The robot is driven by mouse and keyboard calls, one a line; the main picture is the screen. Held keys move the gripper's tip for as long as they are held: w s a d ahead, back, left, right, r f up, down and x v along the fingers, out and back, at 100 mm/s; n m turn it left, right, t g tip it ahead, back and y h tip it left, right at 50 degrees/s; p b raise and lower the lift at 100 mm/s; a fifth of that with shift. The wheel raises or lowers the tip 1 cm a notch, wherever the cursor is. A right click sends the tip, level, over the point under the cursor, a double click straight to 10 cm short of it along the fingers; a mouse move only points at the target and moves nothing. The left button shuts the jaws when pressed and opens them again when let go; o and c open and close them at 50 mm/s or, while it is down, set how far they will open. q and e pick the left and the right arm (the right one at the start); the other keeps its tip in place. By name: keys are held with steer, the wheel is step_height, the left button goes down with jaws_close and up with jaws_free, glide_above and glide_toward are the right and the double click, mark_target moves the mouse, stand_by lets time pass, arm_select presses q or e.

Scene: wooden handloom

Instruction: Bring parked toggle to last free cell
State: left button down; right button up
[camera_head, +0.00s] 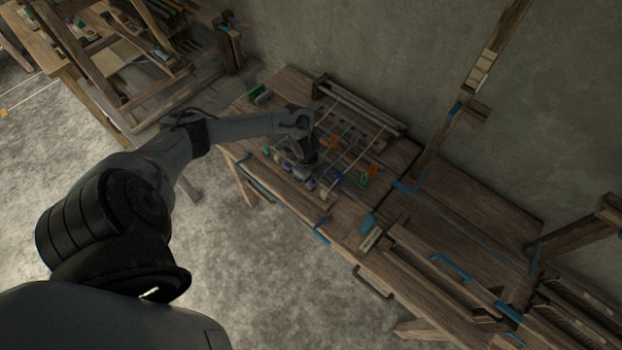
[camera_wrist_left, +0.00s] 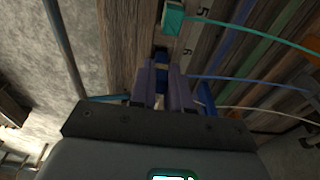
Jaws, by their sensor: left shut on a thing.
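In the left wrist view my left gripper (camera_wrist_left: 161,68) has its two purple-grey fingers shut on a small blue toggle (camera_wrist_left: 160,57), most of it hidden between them. The toggle is over a wooden strip marked with numbers (camera_wrist_left: 187,50), of which 5 and 6 can be read. I cannot tell whether it touches the wood. A teal toggle (camera_wrist_left: 173,15) with a teal cord lies just beyond, near the 5. In the head view my left gripper (camera_head: 305,172) is low over the loom's table, its fingertips too dark to make out. My right gripper is not in view.
A second blue piece (camera_wrist_left: 206,98) stands right of the fingers, close by. Cords cross the strips at right. A wooden post (camera_head: 455,110) rises further right.

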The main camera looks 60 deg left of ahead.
arm_select(q)
steer(key=shift+f+b, duration=0.3)
steer(key=shift+f, duration=0.5)
steer(key=c, duration=1)
jaws_free()
steer(key=shift+r, duration=0.15)
